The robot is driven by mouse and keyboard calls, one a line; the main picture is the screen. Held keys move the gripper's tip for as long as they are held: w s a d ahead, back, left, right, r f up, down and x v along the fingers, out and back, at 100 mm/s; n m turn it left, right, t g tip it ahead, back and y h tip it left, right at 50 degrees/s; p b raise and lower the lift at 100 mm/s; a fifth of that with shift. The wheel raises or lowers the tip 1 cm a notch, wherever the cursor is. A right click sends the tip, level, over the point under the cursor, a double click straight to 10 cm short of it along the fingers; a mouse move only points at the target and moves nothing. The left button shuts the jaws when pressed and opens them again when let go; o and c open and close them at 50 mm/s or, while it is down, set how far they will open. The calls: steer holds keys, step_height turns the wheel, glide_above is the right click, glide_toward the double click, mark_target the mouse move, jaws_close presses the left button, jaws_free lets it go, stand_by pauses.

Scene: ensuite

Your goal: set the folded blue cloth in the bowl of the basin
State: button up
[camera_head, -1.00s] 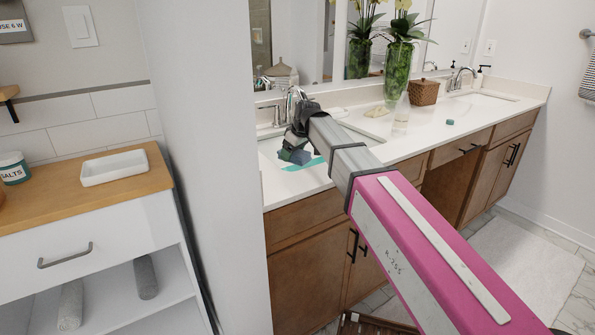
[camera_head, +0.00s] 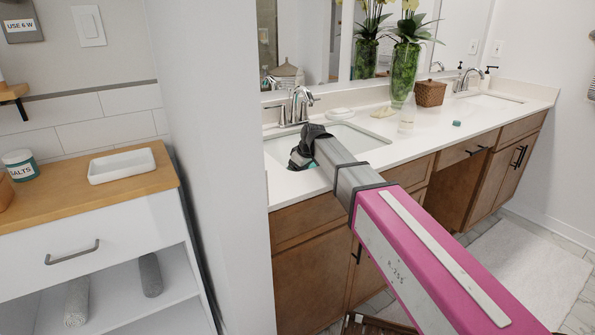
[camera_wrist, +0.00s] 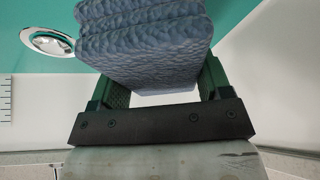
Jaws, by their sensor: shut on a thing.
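The folded blue cloth (camera_wrist: 145,35) is between the green fingers of my gripper (camera_wrist: 160,78) in the wrist view, its folded layers showing. My gripper is shut on it. In the head view my gripper (camera_head: 302,158) is over the near-left part of the left basin (camera_head: 357,138), and my wrist hides most of the cloth there. The basin's round metal drain (camera_wrist: 47,41) shows at the left of the wrist view, beside the cloth, amid a teal area. I cannot tell whether the cloth touches the bowl.
A chrome faucet (camera_head: 296,106) stands behind the left basin, close to my gripper. A soap dish (camera_head: 340,113), a glass vase of greenery (camera_head: 404,75) and a woven box (camera_head: 430,93) stand farther along the counter. A wall (camera_head: 215,150) rises close on the left.

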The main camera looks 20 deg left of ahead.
steer(key=shift+f, duration=0.45)
steer(key=o, duration=1)
steer(key=shift+r, duration=0.1)
steer(key=shift+r, duration=0.2)
steer(key=v, duration=1.2)
steer(key=shift+r, duration=0.3)
